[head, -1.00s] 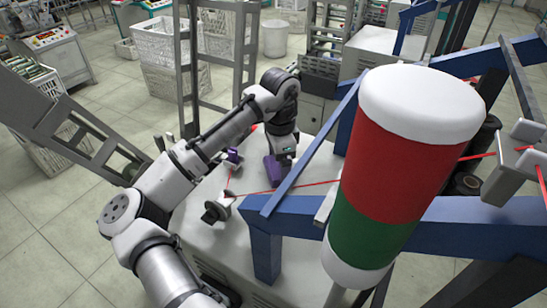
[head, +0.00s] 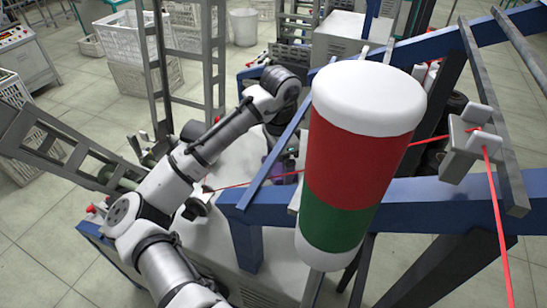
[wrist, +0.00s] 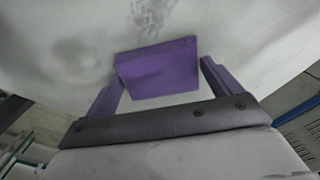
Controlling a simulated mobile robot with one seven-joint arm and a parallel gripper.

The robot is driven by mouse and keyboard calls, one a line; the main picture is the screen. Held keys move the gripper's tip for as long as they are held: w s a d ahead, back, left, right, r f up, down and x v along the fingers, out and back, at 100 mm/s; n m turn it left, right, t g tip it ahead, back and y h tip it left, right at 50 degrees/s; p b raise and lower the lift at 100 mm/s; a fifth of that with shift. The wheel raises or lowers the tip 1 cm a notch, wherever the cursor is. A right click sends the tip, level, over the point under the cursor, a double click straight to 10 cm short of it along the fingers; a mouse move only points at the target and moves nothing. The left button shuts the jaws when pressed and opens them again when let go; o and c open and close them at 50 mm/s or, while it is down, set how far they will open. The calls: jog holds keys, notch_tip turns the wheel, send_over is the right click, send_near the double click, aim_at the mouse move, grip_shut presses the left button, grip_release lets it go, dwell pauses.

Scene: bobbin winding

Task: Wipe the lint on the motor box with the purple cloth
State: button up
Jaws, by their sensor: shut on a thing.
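The purple cloth (wrist: 158,70) is a folded block between the two purple fingers of my gripper (wrist: 160,82) in the wrist view. My gripper is shut on it. The pale top of the motor box (wrist: 255,35) lies beyond the cloth. Grey lint (wrist: 152,15) shows as a smudge on it, just past the cloth's far edge. I cannot tell whether the cloth touches the surface. In the head view, the motor box (head: 225,232) stands below my arm, and my gripper (head: 277,172) is mostly hidden behind a blue beam. The lint cannot be made out there.
A large red, green and white bobbin (head: 362,160) stands in front at right. Blue frame beams (head: 420,200) cross beside the motor box. A taut red thread (head: 250,183) runs close to my gripper. White crates (head: 135,70) stand behind at left.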

aim_at(260, 174)
jog(key=shift+s+a+r, duration=0.1)
jog(key=shift+s+a, duration=0.2)
jog(key=shift+s, duration=0.35)
jog(key=shift+s+a, duration=0.3)
jog(key=shift+s, duration=0.35)
jog(key=shift+w+a, duration=0.7)
jog(key=shift+a, duration=1)
jog(key=shift+w+a, duration=0.75)
jog(key=shift+a, duration=0.95)
jog(key=shift+w+a, duration=0.7)
jog(key=shift+a, duration=1)
jog(key=shift+w+a, duration=0.15)
jog(key=shift+a, duration=0.2)
jog(key=shift+c, duration=0.2)
jog(key=shift+c, duration=0.4)
